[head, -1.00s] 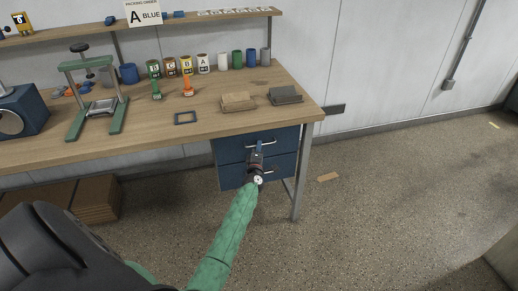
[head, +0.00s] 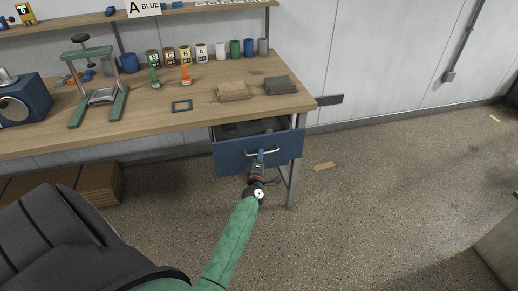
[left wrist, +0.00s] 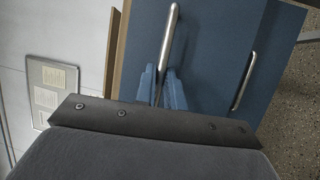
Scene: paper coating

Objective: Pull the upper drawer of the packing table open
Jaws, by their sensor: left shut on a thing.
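The upper drawer (head: 231,158) of the packing table (head: 60,140) is blue and stands pulled out toward me, with its dark inside and some dark contents showing. Its silver bar handle (head: 274,151) crosses the front. My left gripper (head: 261,157) is shut on this handle. In the left wrist view the blue fingers (left wrist: 162,88) close around the upper handle (left wrist: 170,40). The lower drawer's handle (left wrist: 243,82) shows to the right there, apart from the fingers. In the head view the lower drawer is hidden behind the upper one. My right gripper is not in view.
On the tabletop stand a green press frame (head: 98,95), a blue speaker-like box (head: 28,100), several coloured cups, a tan block (head: 233,91) and a grey block (head: 280,85). Brown boxes (head: 80,181) lie under the table at left. The floor at right is mostly free.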

